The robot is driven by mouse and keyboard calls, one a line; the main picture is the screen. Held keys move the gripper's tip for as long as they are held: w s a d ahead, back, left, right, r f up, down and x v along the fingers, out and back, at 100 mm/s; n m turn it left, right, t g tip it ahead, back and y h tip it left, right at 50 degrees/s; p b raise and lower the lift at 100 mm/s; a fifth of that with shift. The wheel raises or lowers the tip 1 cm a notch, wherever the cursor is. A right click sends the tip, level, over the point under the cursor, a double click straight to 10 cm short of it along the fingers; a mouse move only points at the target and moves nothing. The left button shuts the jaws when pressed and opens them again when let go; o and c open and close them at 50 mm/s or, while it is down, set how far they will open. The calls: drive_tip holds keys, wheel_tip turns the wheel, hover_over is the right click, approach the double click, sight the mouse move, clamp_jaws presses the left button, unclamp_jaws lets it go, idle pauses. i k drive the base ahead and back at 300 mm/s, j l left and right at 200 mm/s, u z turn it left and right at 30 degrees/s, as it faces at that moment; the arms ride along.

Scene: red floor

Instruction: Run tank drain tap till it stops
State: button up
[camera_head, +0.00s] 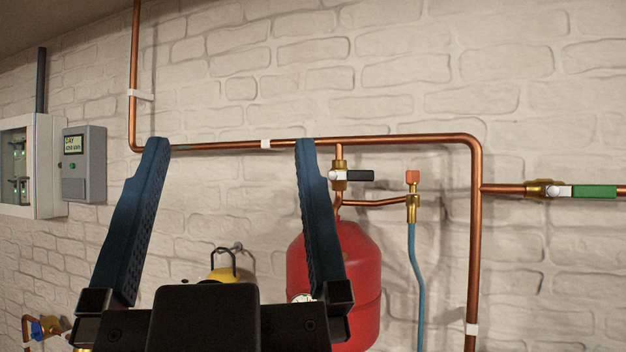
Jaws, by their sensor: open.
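A red tank (362,270) hangs against the wall right of centre, partly hidden behind my right finger. Above it, a brass valve with a black lever (360,176) sits on the copper pipework; the lever points right. A short copper branch runs right to a small brass tap (412,207) with an orange handle (412,177) on top and a blue hose (417,270) hanging below. This looks like the drain tap. My gripper (231,144) is open and empty, its two blue fingers pointing up and forward. The orange handle is right of both fingers, apart from them.
A copper pipe (400,140) runs along the wall and turns down at right. A green-lever valve (594,191) is at far right. A yellow object (236,272) is partly hidden behind my gripper. A grey display box (84,165) and open cabinet (45,165) are at left.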

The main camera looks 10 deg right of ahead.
sight(412, 177)
drive_tip(key=i+l+u, duration=0.1)
drive_tip(key=i+l, duration=0.9)
